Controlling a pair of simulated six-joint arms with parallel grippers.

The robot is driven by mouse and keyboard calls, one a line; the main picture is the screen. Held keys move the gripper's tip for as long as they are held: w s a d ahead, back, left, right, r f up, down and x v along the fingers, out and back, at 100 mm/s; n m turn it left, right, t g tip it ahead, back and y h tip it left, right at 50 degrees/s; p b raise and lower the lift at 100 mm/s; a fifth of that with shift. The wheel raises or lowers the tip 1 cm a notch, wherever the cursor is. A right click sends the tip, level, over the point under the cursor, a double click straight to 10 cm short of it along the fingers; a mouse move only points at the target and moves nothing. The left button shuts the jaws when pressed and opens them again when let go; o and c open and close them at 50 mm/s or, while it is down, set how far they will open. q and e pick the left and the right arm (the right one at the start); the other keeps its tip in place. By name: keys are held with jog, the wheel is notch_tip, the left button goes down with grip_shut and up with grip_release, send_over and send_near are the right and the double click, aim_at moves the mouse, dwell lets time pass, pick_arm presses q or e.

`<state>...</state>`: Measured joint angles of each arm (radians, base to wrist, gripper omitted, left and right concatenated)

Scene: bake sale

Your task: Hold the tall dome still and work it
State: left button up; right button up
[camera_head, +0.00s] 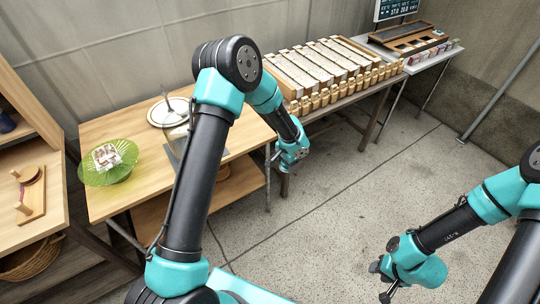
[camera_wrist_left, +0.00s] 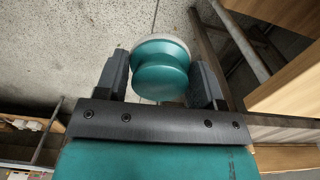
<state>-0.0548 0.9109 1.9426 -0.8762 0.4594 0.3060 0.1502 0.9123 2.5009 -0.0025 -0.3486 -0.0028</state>
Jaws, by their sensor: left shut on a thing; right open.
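My left gripper (camera_head: 292,160) hangs just past the right end of the wooden table (camera_head: 112,127). In the left wrist view its fingers (camera_wrist_left: 160,85) are shut on a teal, rounded, knob-like thing (camera_wrist_left: 160,78) with a pale rim, held over the floor. I cannot tell whether this is part of the tall dome; no dome shows clearly. A white plate (camera_head: 158,114) with a dark-handled utensil lies on the table, partly behind my left arm. My right gripper (camera_head: 380,282) is open and empty over the floor at lower right.
A green bowl (camera_head: 88,171) with a pale packet stands on the table's left side. A shelf (camera_head: 50,215) with a wooden stand is at far left. A long stand (camera_head: 350,88) of boxes and jars is behind. Concrete floor (camera_head: 340,200) between the arms is clear.

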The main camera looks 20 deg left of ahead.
pick_arm(q)
jog(key=d+f+n, duration=0.5)
jog(key=d+n, duration=0.1)
jog(key=d, duration=0.6)
jog(key=shift+s+d+n, duration=0.2)
jog(key=shift+d+n, duration=0.1)
jog(key=shift+a, duration=0.1)
